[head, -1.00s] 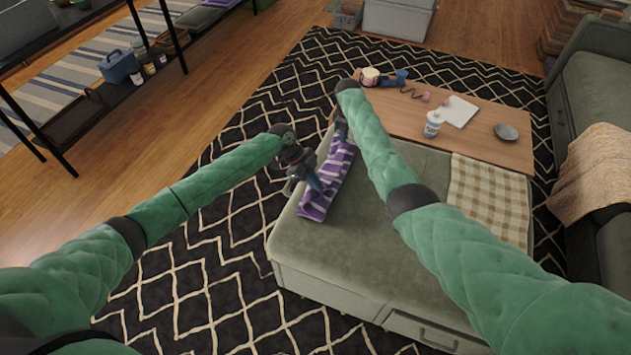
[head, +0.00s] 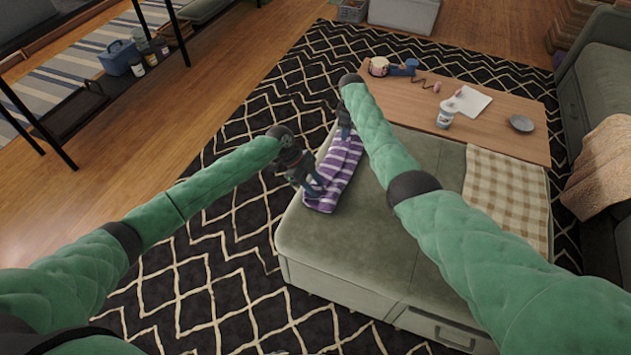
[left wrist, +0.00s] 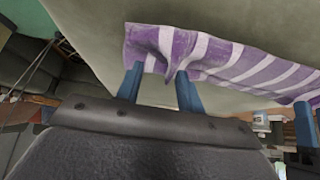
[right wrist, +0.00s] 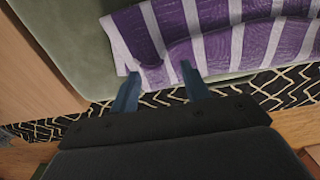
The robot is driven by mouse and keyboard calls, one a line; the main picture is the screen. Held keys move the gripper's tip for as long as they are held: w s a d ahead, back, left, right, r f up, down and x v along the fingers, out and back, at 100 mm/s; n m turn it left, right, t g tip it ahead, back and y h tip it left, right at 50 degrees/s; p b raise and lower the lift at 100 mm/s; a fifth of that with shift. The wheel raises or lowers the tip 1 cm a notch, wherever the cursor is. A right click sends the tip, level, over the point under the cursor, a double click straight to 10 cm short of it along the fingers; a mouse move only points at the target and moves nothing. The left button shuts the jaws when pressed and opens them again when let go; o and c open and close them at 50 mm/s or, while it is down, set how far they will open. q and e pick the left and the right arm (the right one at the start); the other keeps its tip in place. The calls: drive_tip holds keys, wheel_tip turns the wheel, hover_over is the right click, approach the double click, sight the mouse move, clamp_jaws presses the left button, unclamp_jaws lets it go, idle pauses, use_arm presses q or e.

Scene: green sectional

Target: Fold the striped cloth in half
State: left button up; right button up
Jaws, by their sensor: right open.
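The purple-and-white striped cloth (head: 339,172) lies along the left edge of the green-grey ottoman seat (head: 380,235). My left gripper (head: 316,188) is at the cloth's near end. In the left wrist view the cloth (left wrist: 235,62) bunches between its two blue fingers (left wrist: 160,75), which stand apart; I cannot tell whether they grip it. My right gripper (head: 344,132) is at the cloth's far end. In the right wrist view its fingers (right wrist: 160,75) are open at the rumpled edge of the cloth (right wrist: 215,40). My right forearm partly hides the far end in the head view.
A wooden table (head: 480,125) behind the seat holds a white cup (head: 446,114), a dark dish (head: 521,123) and a white sheet (head: 472,100). A beige checked cloth (head: 508,190) lies on the seat's right. The seat's middle is bare. A patterned rug (head: 200,290) surrounds it.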

use_arm(q)
drive_tip(key=o, duration=0.7)
drive_tip(key=shift+s+a, duration=0.25)
drive_tip(key=shift+s, duration=0.8)
use_arm(e)
drive_tip(key=o, duration=0.7)
drive_tip(key=shift+w+d+r, duration=0.15)
drive_tip(key=shift+w+d, duration=0.2)
drive_tip(key=shift+w, duration=0.35)
use_arm(q)
drive_tip(key=shift+o, duration=1.3)
drive_tip(key=shift+s+r, duration=0.15)
drive_tip(key=shift+s, duration=0.1)
use_arm(e)
drive_tip(key=shift+o, duration=0.3)
use_arm(q)
drive_tip(key=shift+a, duration=0.15)
use_arm(e)
drive_tip(key=shift+a, duration=0.1)
